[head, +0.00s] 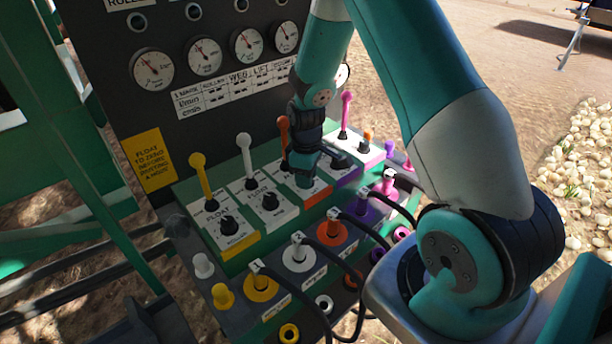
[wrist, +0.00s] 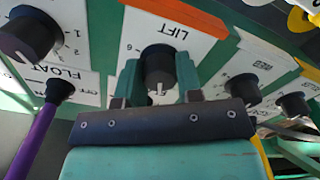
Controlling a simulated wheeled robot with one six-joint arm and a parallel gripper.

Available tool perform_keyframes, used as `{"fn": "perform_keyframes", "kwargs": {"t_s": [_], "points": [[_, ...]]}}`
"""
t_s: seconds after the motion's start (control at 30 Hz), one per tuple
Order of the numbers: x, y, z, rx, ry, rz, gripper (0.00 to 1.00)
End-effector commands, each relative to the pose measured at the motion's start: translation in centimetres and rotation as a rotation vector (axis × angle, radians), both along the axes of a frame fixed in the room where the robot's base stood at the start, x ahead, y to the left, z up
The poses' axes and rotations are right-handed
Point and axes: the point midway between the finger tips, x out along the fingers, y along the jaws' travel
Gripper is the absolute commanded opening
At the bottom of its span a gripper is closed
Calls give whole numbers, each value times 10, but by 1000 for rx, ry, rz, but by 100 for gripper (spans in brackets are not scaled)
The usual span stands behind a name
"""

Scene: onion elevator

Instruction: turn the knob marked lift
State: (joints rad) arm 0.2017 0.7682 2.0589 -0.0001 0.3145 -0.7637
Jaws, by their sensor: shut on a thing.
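The knob marked lift (wrist: 158,66) is a black round knob with a white pointer line, on a white plate below an orange strip with the word LIFT. In the wrist view my gripper (wrist: 160,82) has one teal finger on each side of this knob and is shut on it. The pointer line faces the bottom of the picture. In the head view my gripper (head: 303,172) reaches down onto the panel at the orange-edged plate (head: 318,193), and my gripper and wrist hide the knob there.
Other black knobs stand close by, one at the left (wrist: 30,32) and one at the right (wrist: 240,88) in the wrist view. Upright levers, yellow (head: 203,180), white (head: 246,160) and pink (head: 345,112), rise behind the knobs. Black hoses (head: 310,310) run from plugs in front.

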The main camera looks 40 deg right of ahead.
Motion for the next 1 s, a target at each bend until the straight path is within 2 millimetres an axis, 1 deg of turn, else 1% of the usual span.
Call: {"fn": "perform_keyframes", "kwargs": {"t_s": [0.27, 1.0], "points": [[0, 0, 0, 0, 0, -168, 10], [1, 0, 0, 0, -2, -866, 10]]}}
